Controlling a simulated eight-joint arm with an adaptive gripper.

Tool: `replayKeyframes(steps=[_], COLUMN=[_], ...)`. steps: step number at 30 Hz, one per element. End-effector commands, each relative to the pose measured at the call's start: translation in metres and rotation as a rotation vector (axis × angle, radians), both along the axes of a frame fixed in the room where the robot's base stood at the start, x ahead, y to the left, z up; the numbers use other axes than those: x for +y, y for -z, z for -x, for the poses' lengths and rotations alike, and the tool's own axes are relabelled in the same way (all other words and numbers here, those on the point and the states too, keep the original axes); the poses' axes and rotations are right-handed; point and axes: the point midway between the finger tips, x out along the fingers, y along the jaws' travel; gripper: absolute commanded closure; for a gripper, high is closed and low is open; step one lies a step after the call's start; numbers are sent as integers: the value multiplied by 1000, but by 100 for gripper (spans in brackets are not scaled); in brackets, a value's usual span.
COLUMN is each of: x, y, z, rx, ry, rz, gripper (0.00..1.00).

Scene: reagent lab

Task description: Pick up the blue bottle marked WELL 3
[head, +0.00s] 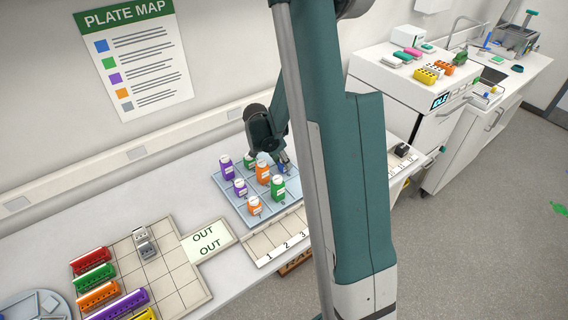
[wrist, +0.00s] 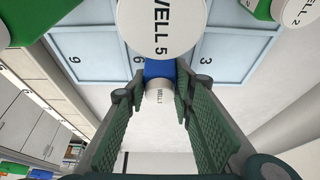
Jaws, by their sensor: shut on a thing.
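The blue bottle (wrist: 160,70) with a white cap sits between my fingertips in the wrist view. Its small cap lettering looks like WELL 3. My gripper (wrist: 161,88) is shut on it, one finger pad on each side. In the head view a bit of the blue bottle (head: 282,168) shows below my gripper (head: 276,158), over the back right of the pale blue numbered tray (head: 232,206). My arm hides the tray's right side. I cannot tell whether the bottle touches the tray.
A large white WELL 5 cap (wrist: 157,25) is close by in the wrist view. Purple (head: 227,169), orange (head: 263,173) and green (head: 278,189) bottles stand on the tray near my gripper. A numbered strip (head: 268,251) lies in front; an OUT card (head: 208,240) lies left.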

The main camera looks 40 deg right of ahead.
Motion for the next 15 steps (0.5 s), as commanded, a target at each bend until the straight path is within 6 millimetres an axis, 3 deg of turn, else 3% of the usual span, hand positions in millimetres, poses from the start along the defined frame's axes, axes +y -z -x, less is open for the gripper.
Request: replayKeyframes(steps=[15], x=[0], y=[-51], z=[0], rx=[0], ry=[0], rz=[0], gripper=[87])
